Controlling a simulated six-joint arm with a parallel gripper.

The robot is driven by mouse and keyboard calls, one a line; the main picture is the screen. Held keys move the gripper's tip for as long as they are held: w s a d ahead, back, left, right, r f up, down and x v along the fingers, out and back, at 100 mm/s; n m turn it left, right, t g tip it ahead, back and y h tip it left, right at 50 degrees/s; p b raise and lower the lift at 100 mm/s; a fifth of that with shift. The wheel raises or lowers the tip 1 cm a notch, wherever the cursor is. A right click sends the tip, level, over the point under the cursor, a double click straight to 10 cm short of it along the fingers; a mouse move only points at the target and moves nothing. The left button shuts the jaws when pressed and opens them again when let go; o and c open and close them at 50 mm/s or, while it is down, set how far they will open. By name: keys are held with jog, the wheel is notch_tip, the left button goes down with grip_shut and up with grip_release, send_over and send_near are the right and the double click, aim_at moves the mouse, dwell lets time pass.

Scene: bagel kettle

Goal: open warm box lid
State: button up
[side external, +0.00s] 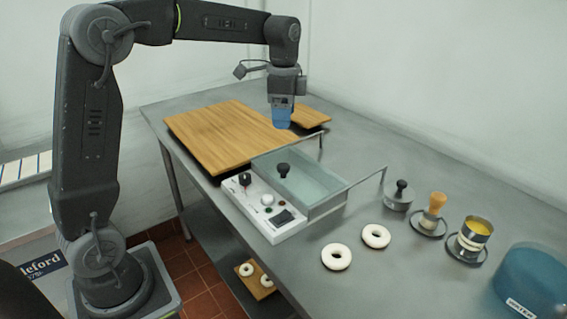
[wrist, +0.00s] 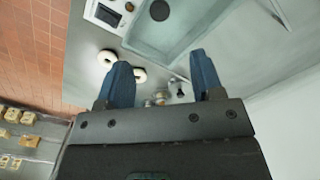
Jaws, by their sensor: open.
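A blue rounded box (side external: 530,281) with a pale label stands at the right front edge of the side external view, partly cut off. My gripper (side external: 282,118) hangs pointing down above the back of the counter, near the wooden board and far from the blue box. In the wrist view my gripper (wrist: 160,72) has its two blue fingers spread wide with nothing held between them.
A rectangular tank (side external: 325,205) with a black knob (side external: 283,169) and a white control panel (side external: 262,207) stands mid-counter. A wooden board (side external: 215,135) lies behind it. Two white rings (side external: 337,257) lie in front.

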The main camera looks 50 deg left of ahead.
aim_at(283, 165)
notch_tip(283, 165, down, 14)
jog(key=shift+r, duration=0.25)
dwell(0.3)
grip_shut()
dwell(0.4)
